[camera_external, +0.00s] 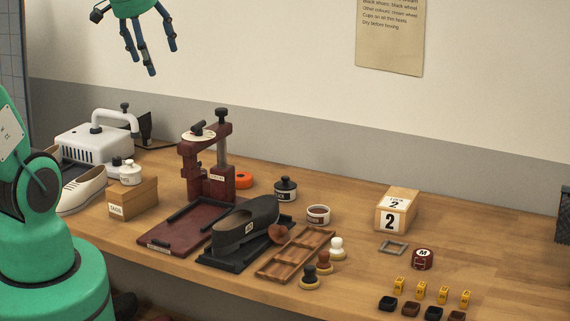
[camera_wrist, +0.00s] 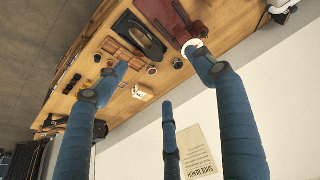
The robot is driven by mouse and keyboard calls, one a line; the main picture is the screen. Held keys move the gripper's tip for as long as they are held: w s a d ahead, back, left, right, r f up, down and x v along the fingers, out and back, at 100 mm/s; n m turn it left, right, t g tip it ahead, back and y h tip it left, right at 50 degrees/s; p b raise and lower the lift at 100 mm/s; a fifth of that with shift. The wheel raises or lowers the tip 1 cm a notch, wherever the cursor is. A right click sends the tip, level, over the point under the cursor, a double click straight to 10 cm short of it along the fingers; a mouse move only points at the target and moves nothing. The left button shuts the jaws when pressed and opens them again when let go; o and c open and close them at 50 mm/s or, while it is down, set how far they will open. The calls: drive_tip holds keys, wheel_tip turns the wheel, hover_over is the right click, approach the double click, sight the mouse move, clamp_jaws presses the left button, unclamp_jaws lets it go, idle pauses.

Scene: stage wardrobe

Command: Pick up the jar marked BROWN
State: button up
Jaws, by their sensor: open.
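My gripper (camera_external: 150,62) hangs high at the upper left of the external view, its blue fingers spread and empty, well above the bench. In the wrist view its fingers (camera_wrist: 162,76) also stand apart with nothing between them. A small open jar (camera_external: 318,214) with reddish-brown contents and a pale label stands right of the shoe press; its lettering is too small to read. A dark lidded jar (camera_external: 285,188) with a pale label stands behind it. I cannot read BROWN on any jar.
A black shoe (camera_external: 246,226) on a stand and a wooden tray (camera_external: 294,253) lie in front of the jars. The dark red press (camera_external: 211,175) rises to their left. A box marked 2 (camera_external: 396,209) and a red tin (camera_external: 422,258) stand right.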

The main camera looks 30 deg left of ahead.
drive_tip(key=w+d+f+g+p, duration=0.15)
drive_tip(key=w+d, duration=0.25)
drive_tip(key=w, duration=1)
drive_tip(key=g+p, duration=0.3)
drive_tip(key=p, duration=0.1)
hover_over(319, 212)
wheel_tip(319, 212, down, 34)
drive_tip(key=shift+r+n, duration=0.1)
drive_tip(key=shift+n, duration=0.2)
drive_tip(key=shift+f, duration=4.3)
drive_tip(key=shift+w+f+p, duration=0.1)
drive_tip(key=shift+f+p, duration=0.35)
drive_tip(key=shift+f, duration=2.15)
